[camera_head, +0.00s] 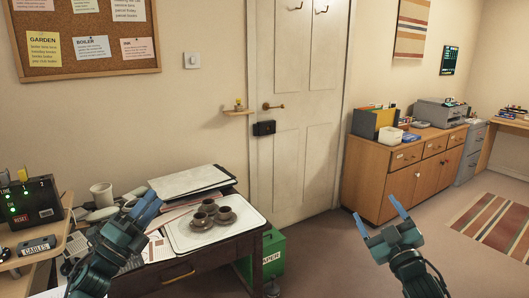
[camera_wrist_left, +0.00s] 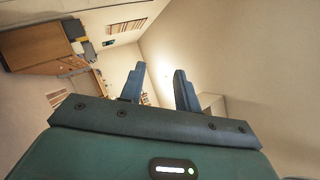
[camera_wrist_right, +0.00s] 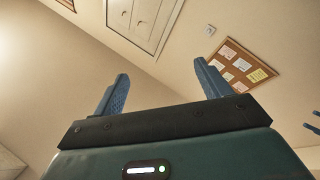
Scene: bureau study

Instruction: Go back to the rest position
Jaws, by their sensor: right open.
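My left gripper (camera_head: 151,202) is raised in front of the desk at the left in the head view, with its blue fingers pointing up. In the left wrist view its fingers (camera_wrist_left: 160,70) stand apart with nothing between them. My right gripper (camera_head: 376,208) is raised over open floor right of the desk, its blue fingers spread and empty. Neither gripper touches anything that I can see.
A dark desk holds a white tray (camera_head: 252,220) with several brown cups and saucers. A green bin (camera_head: 273,252) stands beside the desk. A wooden cabinet (camera_head: 376,182) with a printer (camera_head: 440,112) stands at the right. The door (camera_head: 297,130) is shut. Floor around my right gripper is clear.

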